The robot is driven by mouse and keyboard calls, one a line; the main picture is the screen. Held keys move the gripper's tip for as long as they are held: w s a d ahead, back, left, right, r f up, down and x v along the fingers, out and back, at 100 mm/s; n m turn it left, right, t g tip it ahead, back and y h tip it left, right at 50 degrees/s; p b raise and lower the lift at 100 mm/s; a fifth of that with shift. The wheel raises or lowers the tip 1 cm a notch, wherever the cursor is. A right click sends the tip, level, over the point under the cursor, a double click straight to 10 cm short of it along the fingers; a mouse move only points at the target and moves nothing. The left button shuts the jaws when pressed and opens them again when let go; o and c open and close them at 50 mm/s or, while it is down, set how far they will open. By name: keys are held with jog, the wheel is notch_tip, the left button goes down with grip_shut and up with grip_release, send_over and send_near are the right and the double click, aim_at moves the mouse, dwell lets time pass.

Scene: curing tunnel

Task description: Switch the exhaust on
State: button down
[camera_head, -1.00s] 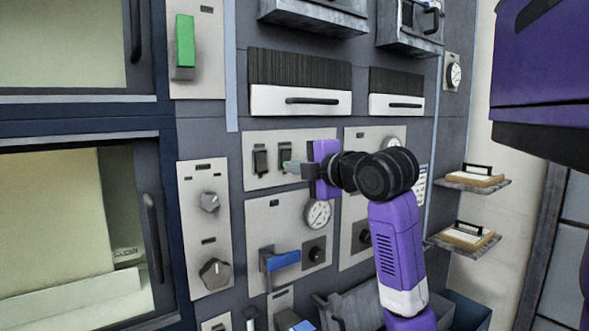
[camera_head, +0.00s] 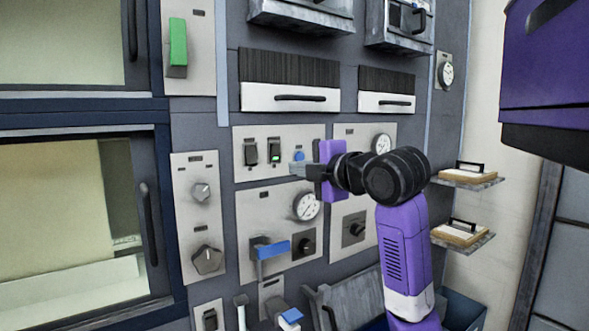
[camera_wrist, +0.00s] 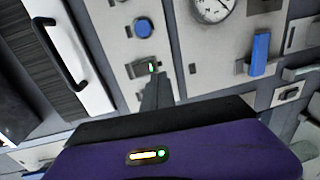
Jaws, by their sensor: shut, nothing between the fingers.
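Two black rocker switches, a left one (camera_head: 250,152) and a right one (camera_head: 275,151), sit on a pale panel (camera_head: 240,174). The right rocker shows a lit green light; the left one shows none. The right rocker also shows in the wrist view (camera_wrist: 143,69), its green light glowing. The labels are too small to read, so I cannot tell which is the exhaust. My gripper (camera_head: 295,169) is shut and empty, to the right of and just below the right rocker, apparently apart from it. Its dark fingers also show in the wrist view (camera_wrist: 156,95).
A blue button (camera_head: 299,155) sits close above my fingertips. Below are a gauge (camera_head: 306,206), a blue lever (camera_head: 273,249) and a black knob (camera_head: 305,243). A green handle (camera_head: 178,42) is at upper left. Shelves with trays (camera_head: 461,174) are at right.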

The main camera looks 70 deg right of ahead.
jog(key=f+b+v, duration=0.1)
jog(key=v, duration=0.6)
jog(key=shift+f, duration=0.4)
jog(key=shift+s, duration=0.1)
